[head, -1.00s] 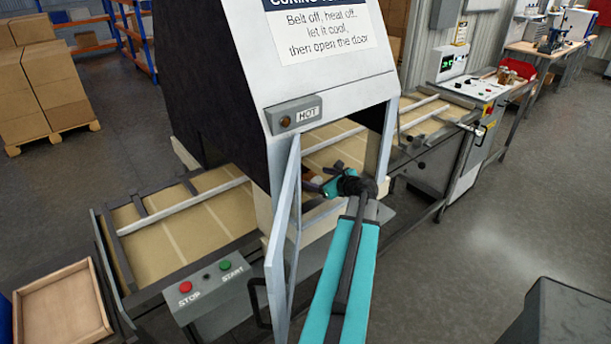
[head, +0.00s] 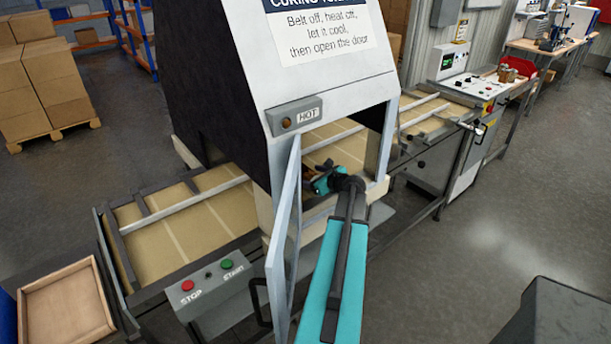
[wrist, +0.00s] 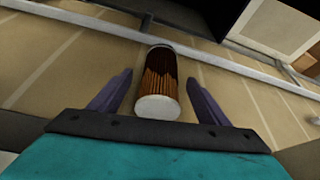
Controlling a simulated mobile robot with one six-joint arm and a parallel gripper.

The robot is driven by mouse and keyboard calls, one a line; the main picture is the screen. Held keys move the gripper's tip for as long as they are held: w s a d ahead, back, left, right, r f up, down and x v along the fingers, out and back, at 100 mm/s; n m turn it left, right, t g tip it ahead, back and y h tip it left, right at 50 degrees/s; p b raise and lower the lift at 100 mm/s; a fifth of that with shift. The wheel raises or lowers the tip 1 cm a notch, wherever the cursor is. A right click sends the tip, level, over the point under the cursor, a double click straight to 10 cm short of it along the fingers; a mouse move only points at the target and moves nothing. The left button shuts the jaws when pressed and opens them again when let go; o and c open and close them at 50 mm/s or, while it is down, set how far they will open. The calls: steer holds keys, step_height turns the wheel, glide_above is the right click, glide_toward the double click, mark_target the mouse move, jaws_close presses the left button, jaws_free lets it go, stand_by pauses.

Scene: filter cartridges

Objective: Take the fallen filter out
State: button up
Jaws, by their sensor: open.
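The fallen filter (wrist: 160,84) lies on its side on the belt inside the curing tunnel (head: 340,60). It has brown pleats and pale end caps, and in the wrist view it sits between the two fingers with a gap on each side. My gripper (wrist: 158,95) is open around it, with neither finger touching it. In the head view my gripper (head: 322,180) reaches through the open door (head: 284,240) of the tunnel, and the filter is mostly hidden there.
The belt (head: 190,225) runs through the tunnel, with a pale guide rail along it. The open door stands just left of my arm. A control box (head: 212,290) with STOP and START buttons is at the front. An empty wooden tray (head: 65,305) lies at lower left.

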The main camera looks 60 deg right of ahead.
mark_target(304, 173)
steer(key=shift+p+x, duration=0.9)
steer(key=shift+x, duration=0.6)
steer(key=shift+p+x, duration=0.3)
steer(key=shift+x, duration=0.7)
steer(key=shift+s+f, duration=0.1)
steer(key=c, duration=1.2)
